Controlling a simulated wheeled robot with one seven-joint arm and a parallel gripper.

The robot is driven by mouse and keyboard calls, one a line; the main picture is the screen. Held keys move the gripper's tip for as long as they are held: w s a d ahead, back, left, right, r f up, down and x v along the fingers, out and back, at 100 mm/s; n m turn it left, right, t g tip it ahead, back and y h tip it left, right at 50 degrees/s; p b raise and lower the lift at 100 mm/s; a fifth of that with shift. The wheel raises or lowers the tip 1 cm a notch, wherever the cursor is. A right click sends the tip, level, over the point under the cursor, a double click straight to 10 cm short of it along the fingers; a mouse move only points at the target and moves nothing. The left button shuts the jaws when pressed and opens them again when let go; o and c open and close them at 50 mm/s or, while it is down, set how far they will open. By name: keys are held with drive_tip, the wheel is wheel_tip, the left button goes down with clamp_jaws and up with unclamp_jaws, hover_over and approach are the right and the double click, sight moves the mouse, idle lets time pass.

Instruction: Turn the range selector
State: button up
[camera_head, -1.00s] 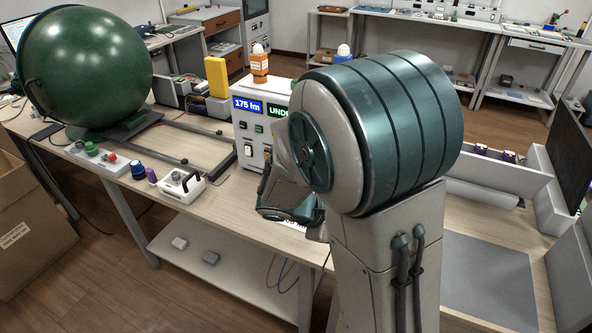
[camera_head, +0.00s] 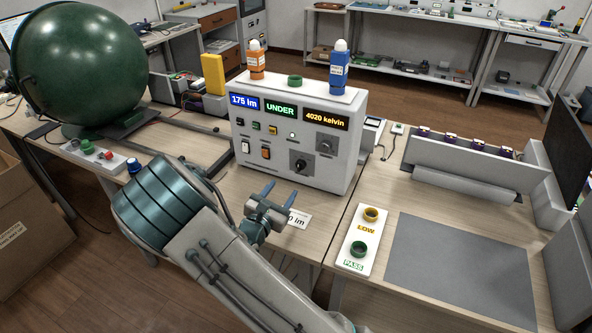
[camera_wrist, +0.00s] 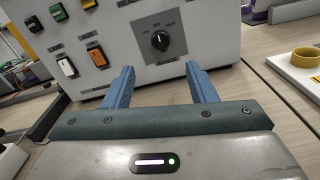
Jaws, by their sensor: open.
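The range selector is a black round knob on a dark square plate, labelled RANGE, in the wrist view (camera_wrist: 160,41). In the head view it sits low on the front of the grey-white instrument box (camera_head: 350,125), as the black knob (camera_head: 300,164). My gripper (camera_head: 281,192) is open and empty, with two blue fingers pointing at the box's front. In the wrist view the knob shows beyond and between the fingertips (camera_wrist: 160,70), with a gap between them. The displays read 175 lm, UNDER and 4020 kelvin.
A second knob (camera_head: 326,145) sits up and right of the selector. Orange (camera_head: 257,62) and blue (camera_head: 340,68) bottles stand on the box. A white card lies on the table by my gripper. A white plate (camera_head: 347,262) with yellow and green rings and a grey mat (camera_head: 460,272) lie right.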

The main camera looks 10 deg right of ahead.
sight(298, 168)
drive_tip(key=p+x, duration=0.1)
drive_tip(key=x, duration=0.9)
drive_tip(key=shift+w+d, duration=0.25)
drive_tip(key=c, duration=1)
